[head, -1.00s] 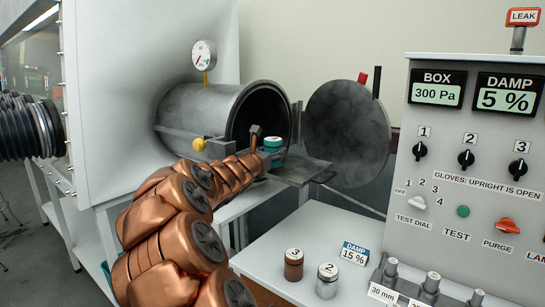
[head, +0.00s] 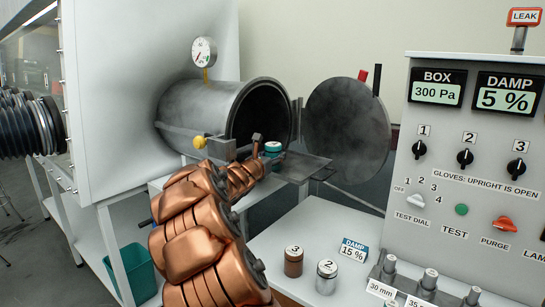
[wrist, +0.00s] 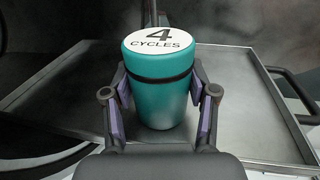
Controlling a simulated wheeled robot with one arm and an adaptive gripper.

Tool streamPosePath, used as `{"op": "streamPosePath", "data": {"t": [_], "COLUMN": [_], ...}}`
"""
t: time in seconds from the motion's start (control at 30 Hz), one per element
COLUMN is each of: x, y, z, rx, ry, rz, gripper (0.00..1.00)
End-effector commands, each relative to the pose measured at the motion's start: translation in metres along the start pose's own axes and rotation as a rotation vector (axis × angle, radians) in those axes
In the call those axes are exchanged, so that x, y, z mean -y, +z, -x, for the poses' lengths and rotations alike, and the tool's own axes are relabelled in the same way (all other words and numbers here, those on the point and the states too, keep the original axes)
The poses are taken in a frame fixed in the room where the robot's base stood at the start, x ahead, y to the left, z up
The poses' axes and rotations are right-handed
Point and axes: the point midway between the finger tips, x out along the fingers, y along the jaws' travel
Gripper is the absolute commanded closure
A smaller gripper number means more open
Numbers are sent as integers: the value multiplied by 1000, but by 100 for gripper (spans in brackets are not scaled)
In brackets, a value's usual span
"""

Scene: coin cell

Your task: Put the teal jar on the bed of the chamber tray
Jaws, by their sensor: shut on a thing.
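The teal jar (wrist: 160,90) has a white lid marked "4 CYCLES" and a dark band. My gripper (wrist: 161,100) is shut on it, with one finger on each side. The jar stands upright over the metal bed of the chamber tray (wrist: 262,132); whether its base touches the bed I cannot tell. In the head view the jar's top (head: 272,148) shows behind my arm, at the chamber mouth. The tray (head: 305,168) sticks out in front of the open round chamber (head: 205,115). My fingers are hidden in the head view.
The round chamber door (head: 346,128) stands open at the right of the mouth. A control panel (head: 480,160) fills the right side.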

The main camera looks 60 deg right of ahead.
Motion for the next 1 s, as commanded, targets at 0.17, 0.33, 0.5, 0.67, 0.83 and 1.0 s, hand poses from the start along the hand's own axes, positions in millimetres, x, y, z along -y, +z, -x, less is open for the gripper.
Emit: {"op": "streamPosePath", "data": {"t": [0.17, 0.33, 0.5, 0.67, 0.83, 1.0], "x": [0, 0, 0, 0, 0, -1], "y": [1, -1, -1, -1, -1, 2], "z": [0, 0, 0, 0, 0, 3], "rx": [2, 2, 2, 2, 2, 2], "ry": [0, 0, 0, 0, 0, 1], "rz": [-1, -1, -1, -1, -1, -1], "gripper": [80, 40, 22, 17, 17, 17]}}
